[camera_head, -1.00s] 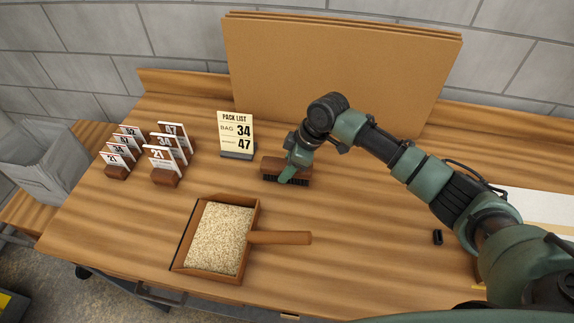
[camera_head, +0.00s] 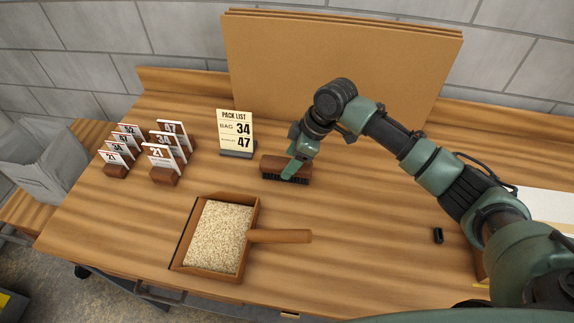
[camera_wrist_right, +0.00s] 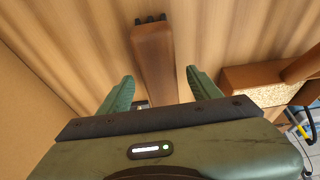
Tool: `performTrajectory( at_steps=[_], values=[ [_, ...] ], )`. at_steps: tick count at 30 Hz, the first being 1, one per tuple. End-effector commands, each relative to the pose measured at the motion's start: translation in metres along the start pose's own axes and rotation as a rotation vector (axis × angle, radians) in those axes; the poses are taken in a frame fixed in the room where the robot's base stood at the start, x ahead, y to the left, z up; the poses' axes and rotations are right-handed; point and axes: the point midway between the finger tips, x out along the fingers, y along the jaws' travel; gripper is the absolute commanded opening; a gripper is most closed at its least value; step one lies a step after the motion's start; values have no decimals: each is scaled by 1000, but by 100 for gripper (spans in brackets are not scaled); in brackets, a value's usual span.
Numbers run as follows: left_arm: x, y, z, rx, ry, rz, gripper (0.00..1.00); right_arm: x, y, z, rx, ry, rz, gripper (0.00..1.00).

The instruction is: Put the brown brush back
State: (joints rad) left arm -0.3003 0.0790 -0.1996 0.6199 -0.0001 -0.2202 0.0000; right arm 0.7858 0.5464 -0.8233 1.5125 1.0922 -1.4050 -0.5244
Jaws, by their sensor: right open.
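The brown brush (camera_head: 271,165) lies on the table behind the dustpan's handle, its dark bristles facing down. In the right wrist view the brush (camera_wrist_right: 153,55) runs between the two green fingers of my right gripper (camera_wrist_right: 160,90), with a gap on each side. My right gripper (camera_head: 293,170) is open at the brush in the head view and hides part of its top. The left gripper is not in view.
A wooden dustpan (camera_head: 253,213) full of pale grains stands in front. A pack list sign (camera_head: 237,130) and several numbered cards (camera_head: 163,158) stand to the left. Brown boards (camera_head: 330,60) lean at the back. A small black object (camera_head: 438,235) lies at right.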

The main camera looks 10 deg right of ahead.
Motion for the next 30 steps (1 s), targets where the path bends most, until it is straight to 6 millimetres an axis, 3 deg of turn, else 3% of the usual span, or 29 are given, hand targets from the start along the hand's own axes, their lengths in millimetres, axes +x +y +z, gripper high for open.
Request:
performTrajectory(
  at_steps=[6, 12, 18, 30],
  values=[
    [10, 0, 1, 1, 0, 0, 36, -48, 2, 0, -1, 2, 4, 63],
    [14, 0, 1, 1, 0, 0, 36, -78, 1, 0, 0, 1, 2, 63],
    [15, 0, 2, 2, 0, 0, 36, -88, 0, 0, 0, 1, 0, 63],
    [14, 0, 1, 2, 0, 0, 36, -88, 0, 0, 0, 1, 0, 63]
  ],
)
